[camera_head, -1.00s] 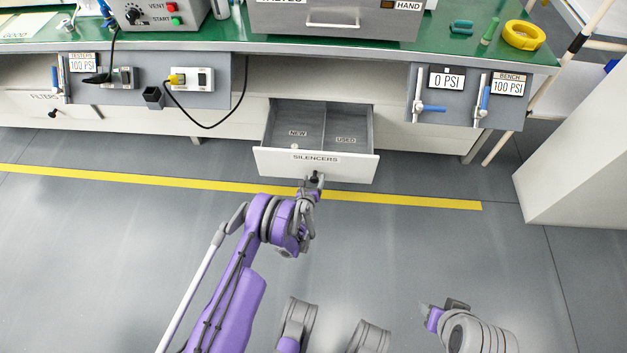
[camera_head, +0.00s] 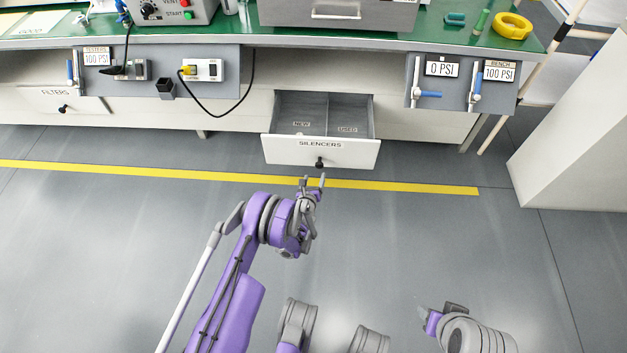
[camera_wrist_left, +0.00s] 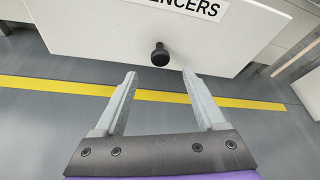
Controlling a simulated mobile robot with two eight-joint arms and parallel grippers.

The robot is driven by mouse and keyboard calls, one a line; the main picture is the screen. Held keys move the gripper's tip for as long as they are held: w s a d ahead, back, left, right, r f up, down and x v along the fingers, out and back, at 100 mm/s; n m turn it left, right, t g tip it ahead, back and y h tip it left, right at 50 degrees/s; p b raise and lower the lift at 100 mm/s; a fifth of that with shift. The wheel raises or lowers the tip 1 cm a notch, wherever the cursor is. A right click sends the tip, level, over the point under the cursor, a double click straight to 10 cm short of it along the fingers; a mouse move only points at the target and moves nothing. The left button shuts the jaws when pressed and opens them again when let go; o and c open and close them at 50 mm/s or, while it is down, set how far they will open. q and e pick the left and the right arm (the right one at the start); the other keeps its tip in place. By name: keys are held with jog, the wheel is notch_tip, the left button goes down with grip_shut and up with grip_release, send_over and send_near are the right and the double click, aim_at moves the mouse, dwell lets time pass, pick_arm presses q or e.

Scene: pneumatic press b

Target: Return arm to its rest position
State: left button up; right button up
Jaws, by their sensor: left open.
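My left gripper (camera_head: 313,182) is open and empty just in front of the pulled-out drawer labelled SILENCERS (camera_head: 285,152). Its fingertips are apart from the drawer's dark round knob (camera_head: 319,162). In the left wrist view the two fingers (camera_wrist_left: 158,88) are spread, with the knob (camera_wrist_left: 160,56) beyond and between their tips. The drawer stands open, with compartments marked NEW and USED; a small pale item (camera_head: 300,134) shows in the NEW side. On my right arm, only a part shows at the bottom right, and I cannot make out its fingers.
The green-topped bench (camera_head: 250,37) runs across the back, with gauge panels and blue-handled valves (camera_head: 428,94) on its front. A black cable (camera_head: 222,118) hangs below it. A white cabinet (camera_head: 570,130) stands at the right. The floor around my left arm is clear.

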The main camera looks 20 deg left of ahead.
dwell(0.5)
pick_arm(q)
jog(key=s+r+n+g, duration=0.3)
jog(key=r+n, duration=0.8)
jog(key=r, duration=0.9)
jog(key=s+r+n+g, duration=0.2)
jog(key=s+r+n, duration=0.3)
jog(key=s+r, duration=0.2)
jog(key=s+d+r+n+g+h, duration=0.1)
jog(key=s+d+r+n+g, duration=0.15)
jog(key=s+n, duration=0.9)
jog(key=s+d+r+n+g+h, duration=0.1)
jog(key=s+d+r+n+g, duration=0.2)
jog(key=s, duration=1.8)
notch_tip(320, 180, up, 28)
jog(key=w+t+p, duration=0.1)
jog(key=t+p, duration=0.1)
jog(key=p, duration=2.3)
jog(key=shift+w+d+f, duration=0.2)
pick_arm(e)
notch_tip(320, 180, up, 28)
jog(key=t, duration=0.1)
jog(key=shift+w, duration=0.45)
